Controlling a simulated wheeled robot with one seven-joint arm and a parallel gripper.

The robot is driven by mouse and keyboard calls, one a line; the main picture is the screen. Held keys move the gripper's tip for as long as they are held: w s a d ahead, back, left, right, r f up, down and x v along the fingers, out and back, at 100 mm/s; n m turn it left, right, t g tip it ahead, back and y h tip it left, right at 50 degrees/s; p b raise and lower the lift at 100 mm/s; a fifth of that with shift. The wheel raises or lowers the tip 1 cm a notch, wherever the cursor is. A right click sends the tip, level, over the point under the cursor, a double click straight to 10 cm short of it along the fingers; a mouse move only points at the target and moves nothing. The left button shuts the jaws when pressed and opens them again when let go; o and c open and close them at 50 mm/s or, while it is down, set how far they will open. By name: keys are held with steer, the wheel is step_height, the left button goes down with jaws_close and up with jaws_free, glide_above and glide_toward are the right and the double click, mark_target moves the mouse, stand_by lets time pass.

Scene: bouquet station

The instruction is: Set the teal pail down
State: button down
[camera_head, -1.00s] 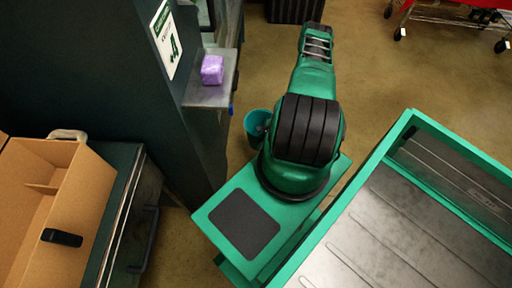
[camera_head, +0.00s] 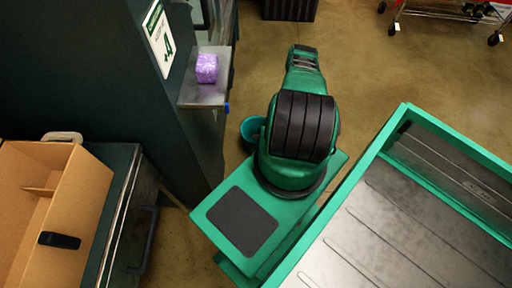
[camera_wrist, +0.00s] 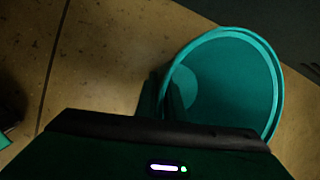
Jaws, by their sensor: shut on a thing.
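The teal pail (camera_head: 251,126) shows in the head view just left of my arm, partly hidden behind it, over the brown floor. In the wrist view the pail (camera_wrist: 236,78) is large, tilted in the picture, with its round rim facing the camera and its inside looking empty. My gripper (camera_wrist: 172,95) is at the pail's left side in the wrist view, shut on its wall. The fingers are dark and hard to make out. In the head view my arm hides the gripper. I cannot tell whether the pail's base touches the floor.
A dark cabinet with a small shelf (camera_head: 211,94) bearing a purple block (camera_head: 207,68) stands left of the pail. A cardboard box (camera_head: 75,205) is at far left. A red cart (camera_head: 455,12) is at top right. Bare floor (camera_head: 400,75) lies beyond my arm.

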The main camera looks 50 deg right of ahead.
steer(key=shift+f, duration=0.1)
steer(key=c, duration=1.9)
jaws_free()
steer(key=shift+o, duration=0.2)
